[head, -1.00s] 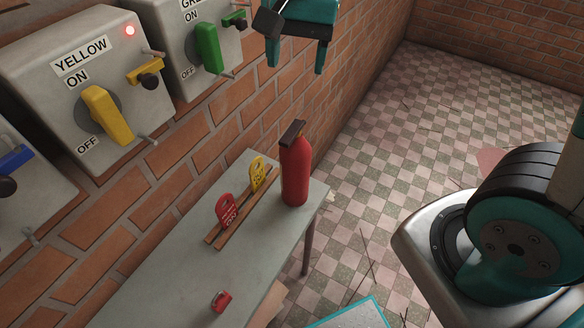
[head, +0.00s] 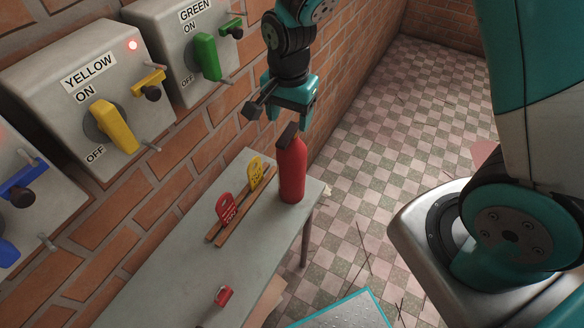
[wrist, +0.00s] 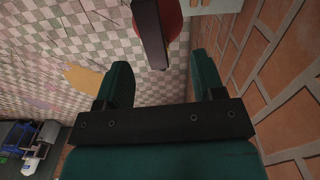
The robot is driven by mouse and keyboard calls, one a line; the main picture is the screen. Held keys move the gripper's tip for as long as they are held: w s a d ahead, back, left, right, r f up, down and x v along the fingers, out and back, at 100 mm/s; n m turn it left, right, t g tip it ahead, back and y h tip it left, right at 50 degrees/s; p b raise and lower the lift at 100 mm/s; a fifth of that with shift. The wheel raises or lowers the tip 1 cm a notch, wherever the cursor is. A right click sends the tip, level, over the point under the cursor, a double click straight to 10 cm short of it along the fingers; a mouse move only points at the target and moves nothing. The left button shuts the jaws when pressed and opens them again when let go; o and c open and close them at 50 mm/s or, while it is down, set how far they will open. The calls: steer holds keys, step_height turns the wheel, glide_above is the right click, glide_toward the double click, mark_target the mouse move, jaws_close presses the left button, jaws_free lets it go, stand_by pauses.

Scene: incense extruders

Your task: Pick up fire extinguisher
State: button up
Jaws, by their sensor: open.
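The red fire extinguisher (head: 292,172) stands upright at the far right corner of the grey table (head: 170,262) in the head view. It has a dark handle on top. My gripper (head: 289,119) is open and points down just above that handle. In the wrist view the dark handle (wrist: 151,32) and part of the red body (wrist: 172,18) show at the top, beyond and between the fingertips of my gripper (wrist: 161,72). The fingers do not appear closed on anything.
A yellow tag (head: 255,172) and a red tag (head: 226,208) stand in a wooden rack (head: 222,236) left of the extinguisher. A red padlock (head: 223,295) lies nearer. The brick wall carries the yellow switch box (head: 60,90) and green switch box (head: 172,60).

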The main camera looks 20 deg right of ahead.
mark_target(291, 128)
steer(key=shift+s+d+f+p, duration=0.15)
steer(key=shift+f+p, duration=0.5)
steer(key=shift+f, duration=1.5)
steer(key=shift+c, duration=0.2)
jaws_close()
